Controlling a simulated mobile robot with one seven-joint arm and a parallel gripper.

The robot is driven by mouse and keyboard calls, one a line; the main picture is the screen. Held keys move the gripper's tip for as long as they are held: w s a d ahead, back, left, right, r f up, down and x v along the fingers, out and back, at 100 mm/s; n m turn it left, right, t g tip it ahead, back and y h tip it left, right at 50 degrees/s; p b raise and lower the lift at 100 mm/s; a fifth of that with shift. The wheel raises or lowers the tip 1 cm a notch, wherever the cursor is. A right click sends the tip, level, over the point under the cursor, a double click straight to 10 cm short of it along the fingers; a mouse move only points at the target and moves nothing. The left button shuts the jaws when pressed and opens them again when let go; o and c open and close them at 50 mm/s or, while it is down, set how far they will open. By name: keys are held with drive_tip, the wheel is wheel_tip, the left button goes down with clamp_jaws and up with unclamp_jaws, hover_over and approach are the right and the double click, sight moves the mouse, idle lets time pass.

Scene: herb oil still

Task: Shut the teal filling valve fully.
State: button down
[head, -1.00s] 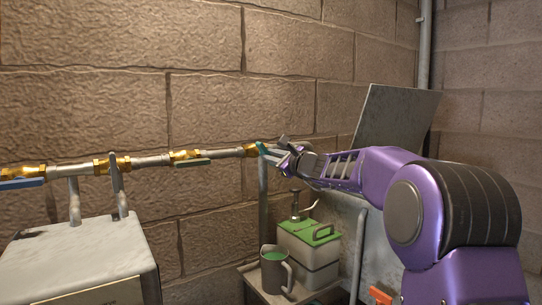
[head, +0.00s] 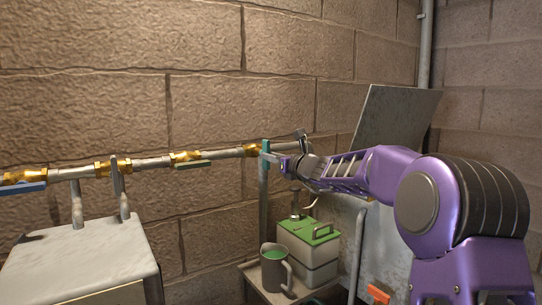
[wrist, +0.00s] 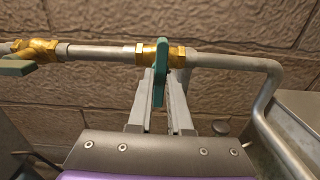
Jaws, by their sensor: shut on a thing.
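The teal valve handle (head: 265,147) sits on a brass fitting at the right end of the pipe run on the wall. In the wrist view the teal handle (wrist: 159,72) points out toward me, roughly square across the pipe. My gripper (wrist: 160,98) is shut on it, one finger on each side. In the head view my gripper (head: 279,152) reaches it from the right. The handle's far end at the fitting shows; the fingers partly hide its sides.
Along the same pipe are a green handle (head: 193,165) and a blue handle (head: 22,188). Below stand a mug (head: 275,272) with green contents and a green-lidded canister (head: 308,250). A metal box (head: 85,262) is at left, a grey panel (head: 395,125) behind my arm.

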idle(0.5)
drive_tip(key=c, duration=0.8)
unclamp_jaws()
drive_tip(key=shift+c, duration=0.2)
drive_tip(key=shift+s, duration=0.1)
drive_tip(key=b+v, duration=0.2)
drive_tip(key=v, duration=1.5)
drive_tip(key=shift+s+d, duration=0.1)
drive_tip(key=shift+d, duration=0.05)
